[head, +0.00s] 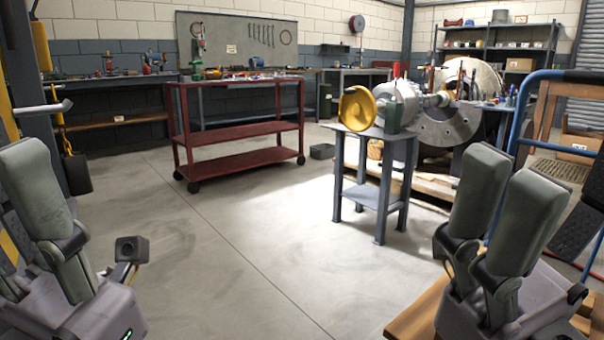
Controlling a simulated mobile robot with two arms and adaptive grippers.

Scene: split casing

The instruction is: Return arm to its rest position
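My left gripper (45,190) is at the lower left edge, with its grey finger pad pointing up. Part of it is cut off by the frame, and I cannot see a clear gap between two fingers. My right gripper (512,175) is at the lower right, with two grey fingers pointing up and apart. Nothing shows between them. Both grippers are in the foreground, and neither touches the furniture ahead.
A small grey table (372,134) with a yellow round part (357,108) stands ahead. A red cart (238,134) is left of it. Large machinery (445,125) is behind. A blue-railed trolley (522,112) is close at right. The middle floor is clear.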

